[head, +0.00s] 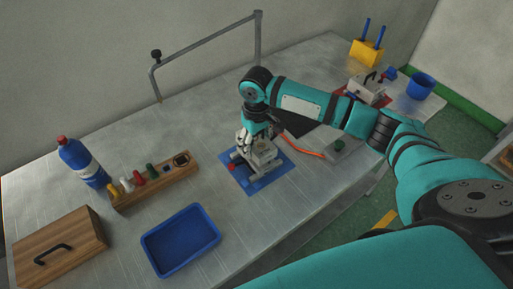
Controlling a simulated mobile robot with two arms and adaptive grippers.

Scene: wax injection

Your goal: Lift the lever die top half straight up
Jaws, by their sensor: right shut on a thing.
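The lever die (262,158) is a small grey metal block on a blue mat (279,178) in the middle of the table. My right gripper (252,141) comes down over it from above and is shut on its upper part. A red part shows at the die's left side. The seam between the die halves is too small to make out, so I cannot tell whether they are apart. My left gripper is not in view.
An empty blue tray (149,243) lies at the front. A wooden rack (128,204) with coloured-handled tools, a blue bottle (75,154) and a wooden box (27,245) with a black handle stand at left. A grey pipe frame (205,40) rises behind. An orange hose lies right of the die.

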